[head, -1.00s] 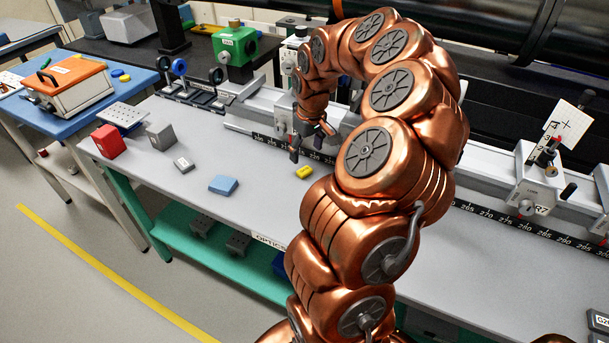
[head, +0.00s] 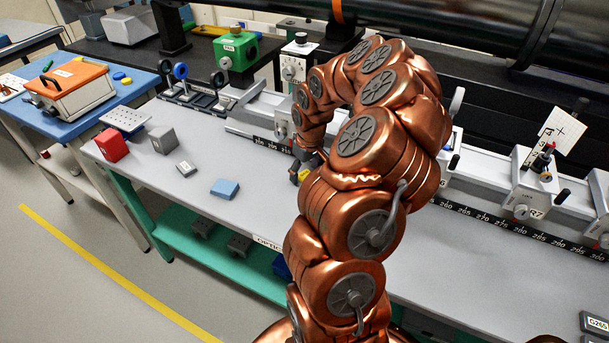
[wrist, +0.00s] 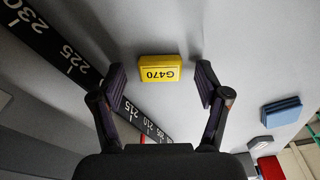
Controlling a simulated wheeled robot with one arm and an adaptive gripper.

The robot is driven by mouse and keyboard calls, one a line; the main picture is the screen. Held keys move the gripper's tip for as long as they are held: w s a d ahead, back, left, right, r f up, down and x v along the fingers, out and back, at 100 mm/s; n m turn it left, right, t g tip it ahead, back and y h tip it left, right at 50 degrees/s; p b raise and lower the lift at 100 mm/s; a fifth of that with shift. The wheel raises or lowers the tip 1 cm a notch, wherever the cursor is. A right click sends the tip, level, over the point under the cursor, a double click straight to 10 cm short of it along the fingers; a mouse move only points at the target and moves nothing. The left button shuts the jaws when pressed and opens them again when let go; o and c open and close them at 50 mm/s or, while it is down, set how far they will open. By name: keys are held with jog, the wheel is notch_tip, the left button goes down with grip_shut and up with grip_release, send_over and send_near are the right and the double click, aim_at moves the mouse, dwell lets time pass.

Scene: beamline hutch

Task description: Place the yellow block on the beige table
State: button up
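The yellow block (wrist: 160,69), labelled G470, lies on a light grey bench top (wrist: 230,30). In the head view the yellow block (head: 303,175) is partly hidden by my arm. My gripper (wrist: 160,80) is open and empty, with one finger on each side of the block in the wrist view and a gap on both sides. In the head view my gripper (head: 303,167) is low over the block, its fingers mostly hidden. I see no clearly beige table top; a table with a blue top (head: 85,115) and pale legs stands at the left.
A blue block (head: 225,189), a small grey block (head: 186,169), a grey cube (head: 163,139) and a red block (head: 112,144) stand left on the bench. A scaled rail (head: 460,207) runs behind my gripper. An orange-lidded box (head: 75,78) stands on the blue top.

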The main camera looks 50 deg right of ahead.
aim_at(304, 173)
jog(key=c, duration=1)
jog(key=shift+o, duration=0.2)
jog(key=shift+r, duration=0.1)
jog(key=shift+r+b, duration=0.8)
jog(key=shift+r, duration=0.9)
jog(key=s+a+b, duration=0.1)
jog(key=a, duration=0.4)
jog(key=s+a+r+b, duration=0.1)
jog(key=s+a, duration=0.1)
jog(key=a, duration=0.3)
jog(key=s+a+b, duration=0.2)
jog(key=a, duration=0.3)
jog(key=shift+a+r, duration=0.1)
jog(key=shift+r, duration=0.1)
